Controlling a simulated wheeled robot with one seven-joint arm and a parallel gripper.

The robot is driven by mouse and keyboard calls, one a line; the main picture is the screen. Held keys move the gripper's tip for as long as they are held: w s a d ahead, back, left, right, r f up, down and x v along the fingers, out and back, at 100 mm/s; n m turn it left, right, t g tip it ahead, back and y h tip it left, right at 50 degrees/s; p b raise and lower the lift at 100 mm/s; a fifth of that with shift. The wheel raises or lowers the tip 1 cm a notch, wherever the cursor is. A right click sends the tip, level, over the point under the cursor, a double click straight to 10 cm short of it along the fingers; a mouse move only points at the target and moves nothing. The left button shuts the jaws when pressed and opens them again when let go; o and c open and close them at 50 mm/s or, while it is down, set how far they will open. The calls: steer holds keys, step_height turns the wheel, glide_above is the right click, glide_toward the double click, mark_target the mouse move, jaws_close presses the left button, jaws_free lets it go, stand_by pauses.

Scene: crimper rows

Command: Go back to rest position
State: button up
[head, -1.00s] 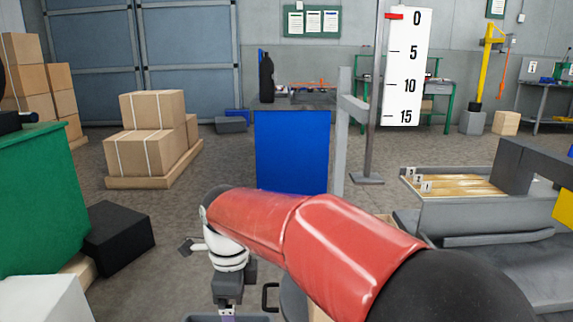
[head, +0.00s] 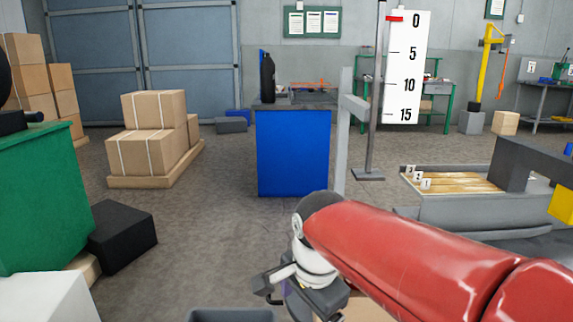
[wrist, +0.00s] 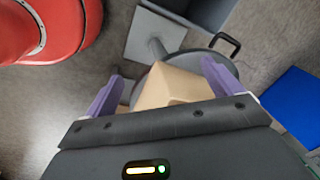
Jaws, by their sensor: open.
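My gripper (wrist: 166,88) is open, with its two purple fingers spread wide apart in the wrist view. A tan box-like thing (wrist: 172,86) shows between and beyond the fingers. I see no contact with it, and its distance is hard to tell. In the head view my red arm reaches in from the lower right, and its white and grey wrist end is low in the middle. The fingers are not clear there.
A round grey thing with a black handle (wrist: 228,40) lies beyond the tan one. A blue cabinet (head: 292,155) stands ahead. A grey bench with a numbered wooden tray (head: 465,184) is right. A black box (head: 122,236) and a green unit (head: 45,205) are left.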

steer(key=s+d+f+n+t, duration=0.2)
steer(key=s+d+n+t, duration=0.1)
steer(key=s+d+n, duration=0.7)
steer(key=shift+s+d+f+h, duration=0.35)
steer(key=shift+s+d+h, duration=0.05)
steer(key=shift+d, duration=0.55)
